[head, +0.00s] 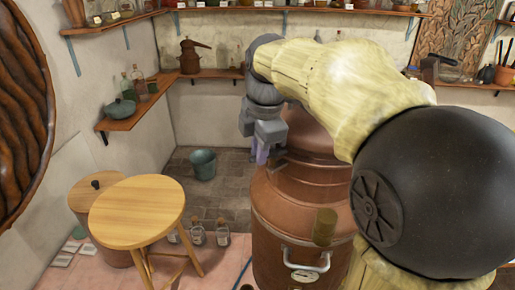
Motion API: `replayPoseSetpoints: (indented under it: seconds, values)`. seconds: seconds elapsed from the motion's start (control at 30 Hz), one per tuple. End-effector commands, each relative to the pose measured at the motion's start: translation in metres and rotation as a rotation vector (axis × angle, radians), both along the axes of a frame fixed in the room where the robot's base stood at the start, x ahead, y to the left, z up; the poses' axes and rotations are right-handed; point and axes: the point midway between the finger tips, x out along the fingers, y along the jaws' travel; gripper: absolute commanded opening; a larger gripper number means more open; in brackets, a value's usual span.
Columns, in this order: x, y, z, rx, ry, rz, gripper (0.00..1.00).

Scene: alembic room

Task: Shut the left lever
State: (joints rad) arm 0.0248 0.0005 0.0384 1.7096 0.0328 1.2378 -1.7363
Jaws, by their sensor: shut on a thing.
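A large copper still (300,212) stands on the floor in the middle of the head view. My gripper (262,156) is at the upper left of the still, pointing down. Its fingers are shut on a small part there, which looks like the left lever (279,164), a short dark brown piece jutting from the still's shoulder. Most of the gripped part is hidden by the fingers, and its exact angle cannot be told. My arm covers the right side of the still.
Several bottles (197,235) stand on the floor between stool and still. A teal bucket (203,164) is farther back. Wall shelves (140,112) line the corner.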

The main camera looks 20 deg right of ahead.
Motion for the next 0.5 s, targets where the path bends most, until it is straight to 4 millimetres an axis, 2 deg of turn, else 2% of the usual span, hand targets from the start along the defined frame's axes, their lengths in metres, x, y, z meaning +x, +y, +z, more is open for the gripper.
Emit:
replayPoseSetpoints:
  seconds: [0.2,0.5]
  values:
    - [-0.0059,-0.0026,0.0006,0.000,-0.005,0.168,0.00]
    - [-0.0098,-0.0052,0.0014,-0.001,-0.004,0.295,0.00]
